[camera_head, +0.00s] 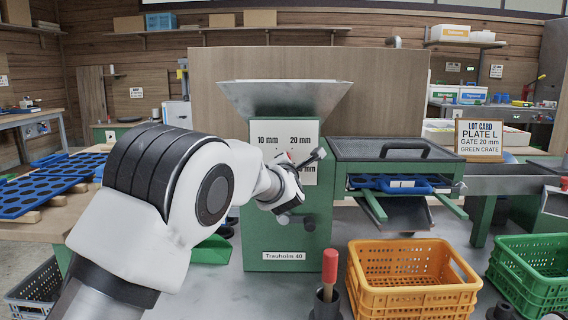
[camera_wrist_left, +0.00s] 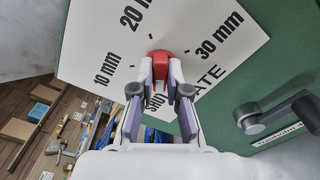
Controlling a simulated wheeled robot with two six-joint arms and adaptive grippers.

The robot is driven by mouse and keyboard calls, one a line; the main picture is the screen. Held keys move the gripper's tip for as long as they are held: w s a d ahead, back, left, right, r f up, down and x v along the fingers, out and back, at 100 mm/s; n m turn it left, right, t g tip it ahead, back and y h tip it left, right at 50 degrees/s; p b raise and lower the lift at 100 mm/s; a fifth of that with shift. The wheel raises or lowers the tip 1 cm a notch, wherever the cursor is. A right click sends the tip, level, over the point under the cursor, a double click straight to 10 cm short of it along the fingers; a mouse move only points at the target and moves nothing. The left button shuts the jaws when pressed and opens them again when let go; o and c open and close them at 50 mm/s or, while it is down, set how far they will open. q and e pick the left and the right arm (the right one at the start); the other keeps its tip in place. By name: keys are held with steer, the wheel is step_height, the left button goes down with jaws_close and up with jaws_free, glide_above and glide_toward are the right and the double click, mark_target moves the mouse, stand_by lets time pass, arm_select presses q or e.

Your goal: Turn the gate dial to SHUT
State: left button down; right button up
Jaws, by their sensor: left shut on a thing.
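The gate dial is a red knob (camera_wrist_left: 160,58) on a white plate (camera_wrist_left: 112,35) marked 10 mm, 20 mm, 30 mm and SHUT, seen in the left wrist view. My left gripper (camera_wrist_left: 160,72) is shut on the knob, a fingertip on each side. The SHUT mark is partly covered by my fingers. I cannot tell for sure which mark the dial points at. In the head view the plate (camera_head: 264,132) is on the front of the green machine (camera_head: 262,236), and my left gripper (camera_head: 294,162) hides most of the dial. My right gripper is not in view.
A dark crank handle (camera_wrist_left: 272,113) sticks out right of the plate in the wrist view. A red-handled tool (camera_head: 329,268) stands upright in front of the machine. An orange crate (camera_head: 412,300) and a green crate (camera_head: 541,290) stand at the right. A lot card (camera_head: 478,140) stands behind.

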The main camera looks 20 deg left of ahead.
arm_select(q)
steer(key=shift+r, duration=0.4)
steer(key=c, duration=1.2)
jaws_free()
steer(key=shift+o, duration=0.2)
steer(key=v, duration=1.1)
steer(key=shift+s+d+f, duration=0.2)
steer(key=shift+s+f, duration=0.05)
steer(key=shift+s, duration=0.1)
